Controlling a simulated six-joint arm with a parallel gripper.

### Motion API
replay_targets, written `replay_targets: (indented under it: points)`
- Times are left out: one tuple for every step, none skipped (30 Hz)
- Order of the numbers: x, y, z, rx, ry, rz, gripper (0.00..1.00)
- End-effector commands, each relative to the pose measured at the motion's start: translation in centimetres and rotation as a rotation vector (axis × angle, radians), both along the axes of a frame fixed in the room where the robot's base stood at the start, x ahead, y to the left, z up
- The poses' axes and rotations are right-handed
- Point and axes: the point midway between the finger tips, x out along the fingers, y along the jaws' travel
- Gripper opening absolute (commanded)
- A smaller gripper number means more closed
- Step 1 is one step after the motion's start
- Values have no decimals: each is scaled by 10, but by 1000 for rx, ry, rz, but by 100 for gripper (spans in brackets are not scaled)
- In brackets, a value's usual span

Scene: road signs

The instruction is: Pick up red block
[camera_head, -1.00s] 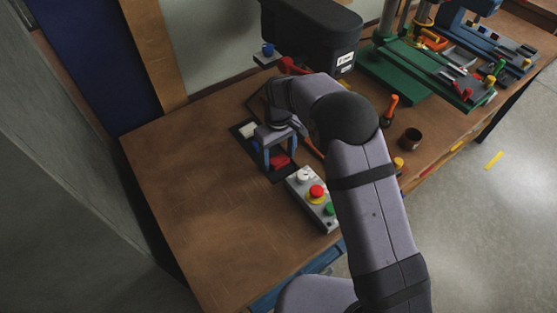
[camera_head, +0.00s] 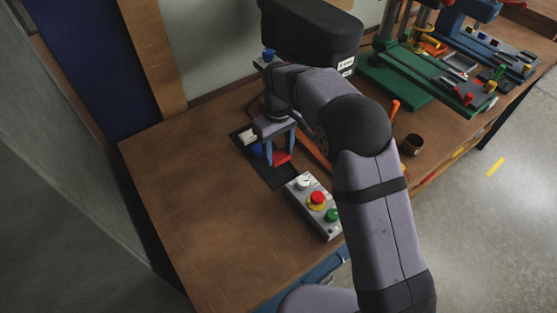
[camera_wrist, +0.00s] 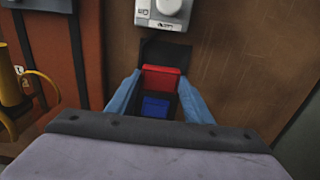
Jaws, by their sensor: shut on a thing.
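The red block (camera_head: 282,157) sits between the blue fingers of my gripper (camera_head: 280,159), over the dark mat (camera_head: 280,178). My gripper is shut on it and points down. In the wrist view, the red block (camera_wrist: 161,79) lies between the two fingertips (camera_wrist: 160,82). A blue block (camera_wrist: 155,107) shows just nearer than it, over the dark mat (camera_wrist: 160,52). In the head view, the blue block (camera_head: 256,149) is left of the fingers. Whether the red block is clear of the mat is hard to tell.
A white block (camera_head: 247,137) lies at the mat's far left end. A grey button box (camera_head: 317,206) stands just right of the mat. Green machine (camera_head: 395,80), orange-handled tool (camera_head: 395,108) and dark cup (camera_head: 412,142) are further right. The table's left part is clear.

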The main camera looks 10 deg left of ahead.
Motion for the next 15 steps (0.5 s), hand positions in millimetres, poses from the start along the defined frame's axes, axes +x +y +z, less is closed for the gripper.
replay_targets:
  points:
    - [1,0,10,3,-6,0,17]
    - [1,1,17,4,-6,0,17]
    - [2,1,26,4,-6,0,17]
    - [1,1,33,4,-6,0,17]
    - [1,1,41,4,-6,0,17]
    - [1,1,50,3,-6,0,17]
    - [2,1,57,4,-6,0,17]
    - [1,1,64,4,-6,0,17]
    - [1,0,73,4,-6,0,17]
    - [1,0,79,3,-4,0,17]
    - [1,1,85,2,-5,0,17]
    - [1,1,92,2,-5,0,17]
    - [1,0,97,2,-4,0,17]
    - [1,0,102,3,-4,0,17]
    - [0,0,108,1,-3,0,17]
